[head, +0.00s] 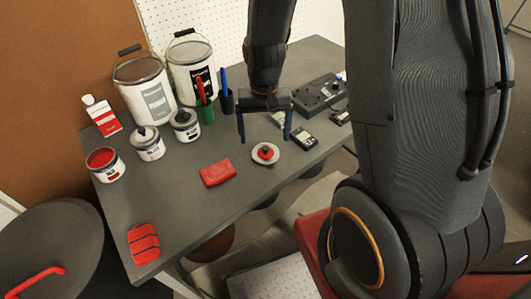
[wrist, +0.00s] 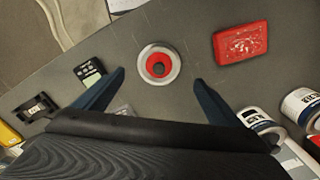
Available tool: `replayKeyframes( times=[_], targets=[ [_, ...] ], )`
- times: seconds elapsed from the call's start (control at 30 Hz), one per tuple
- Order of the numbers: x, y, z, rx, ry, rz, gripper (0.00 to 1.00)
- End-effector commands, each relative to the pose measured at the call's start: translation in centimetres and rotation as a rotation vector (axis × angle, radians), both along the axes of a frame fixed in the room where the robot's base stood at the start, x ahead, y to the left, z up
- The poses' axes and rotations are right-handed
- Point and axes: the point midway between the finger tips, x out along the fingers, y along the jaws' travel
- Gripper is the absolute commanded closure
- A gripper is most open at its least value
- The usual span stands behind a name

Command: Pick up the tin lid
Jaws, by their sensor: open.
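The tin lid (head: 265,153) looks like a small pale round disc with a red middle and a dark knob-like centre. It lies flat on the grey table, near the edge. In the wrist view the lid (wrist: 170,76) is just beyond the fingertips, roughly centred between them. My gripper (head: 265,138) is open and empty, pointing down above the table close to the lid. Its two blue fingers also show in the wrist view (wrist: 159,77), spread apart on either side. The lid appears clear of both fingers.
A red case (head: 217,173) lies left of the lid. A dark handheld device (head: 303,138) lies to its right. An open red paint can (head: 105,165), other small cans and two large buckets (head: 146,92) stand farther left. Another red item (head: 143,243) lies at the table's near-left corner.

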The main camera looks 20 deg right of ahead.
Motion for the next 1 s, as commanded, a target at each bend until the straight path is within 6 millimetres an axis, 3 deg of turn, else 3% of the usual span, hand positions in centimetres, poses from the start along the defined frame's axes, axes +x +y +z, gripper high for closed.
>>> replayKeyframes(
  times=[0.5, 0.87, 1.0],
  targets=[
    [-0.8, -0.1, -5.1, 0.000, 0.003, 0.003, 0.11],
    [-0.7, -0.1, -5.7, 0.000, 0.000, 0.003, 0.11],
    [-0.7, -0.1, -5.7, 0.000, 0.000, 0.003, 0.33]
  ],
)
